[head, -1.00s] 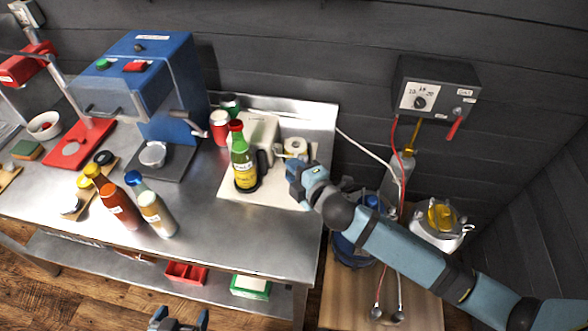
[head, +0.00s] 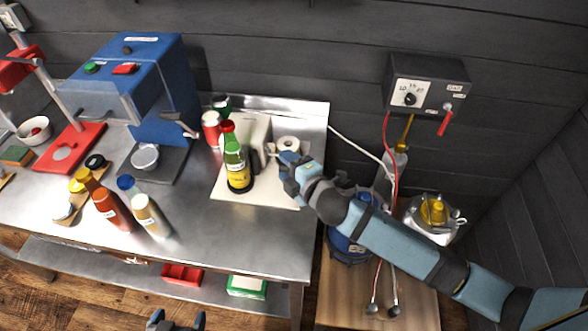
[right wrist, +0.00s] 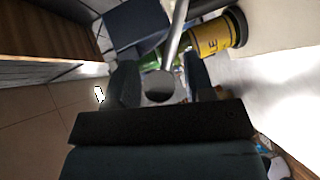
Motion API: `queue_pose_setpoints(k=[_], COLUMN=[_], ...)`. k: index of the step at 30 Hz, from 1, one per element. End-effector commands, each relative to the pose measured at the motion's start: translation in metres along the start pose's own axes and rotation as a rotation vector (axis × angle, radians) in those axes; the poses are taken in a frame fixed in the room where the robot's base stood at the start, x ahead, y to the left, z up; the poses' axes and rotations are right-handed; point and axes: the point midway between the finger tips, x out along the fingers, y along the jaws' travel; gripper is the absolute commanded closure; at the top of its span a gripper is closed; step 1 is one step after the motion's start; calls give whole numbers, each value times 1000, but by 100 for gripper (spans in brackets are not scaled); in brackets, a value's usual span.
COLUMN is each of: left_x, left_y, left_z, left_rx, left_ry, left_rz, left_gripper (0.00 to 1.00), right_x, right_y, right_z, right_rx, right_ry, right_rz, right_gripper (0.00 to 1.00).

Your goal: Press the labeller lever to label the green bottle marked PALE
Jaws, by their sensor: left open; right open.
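The labeller (head: 257,130) is a cream box with a label roll (head: 288,144) on a white base plate. My right gripper (head: 284,169) is open at the labeller's right side, right of the bottle. In the right wrist view, the metal lever (right wrist: 177,35) ends in a dark round knob (right wrist: 159,85) between my open fingers (right wrist: 158,82); contact cannot be told. The yellow-labelled bottle (right wrist: 212,36) lies beyond. My left gripper (head: 176,321) is open and empty, low in front of the table.
A blue machine (head: 150,80) stands left of the labeller. An orange bottle (head: 111,208) and a cream bottle (head: 148,213) stand at the table's front. A red can (head: 211,128) is behind the green bottle. A control box (head: 427,84) hangs on the wall at right.

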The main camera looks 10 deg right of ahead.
Motion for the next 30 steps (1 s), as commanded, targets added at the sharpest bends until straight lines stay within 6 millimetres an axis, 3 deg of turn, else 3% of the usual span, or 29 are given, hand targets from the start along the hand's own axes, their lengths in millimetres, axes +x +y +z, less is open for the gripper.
queue_pose_setpoints(k=[5,18,24,30], left_x=[3,13,14,14], left_y=[0,5,5,5], left_z=[4,16,17,16], left_rx=[-1,-2,0,0], left_ry=[0,-2,1,2], left_rz=[1,12,14,14], left_gripper=[8,8,8,8], right_x=[-20,-114,-134,-136], right_y=[-3,-2,0,1], right_z=[1,1,1,1], right_rx=[0,0,-1,-1], right_ry=[0,0,-1,-1], right_rz=[-2,-1,1,1], right_gripper=[52,52,52,52])
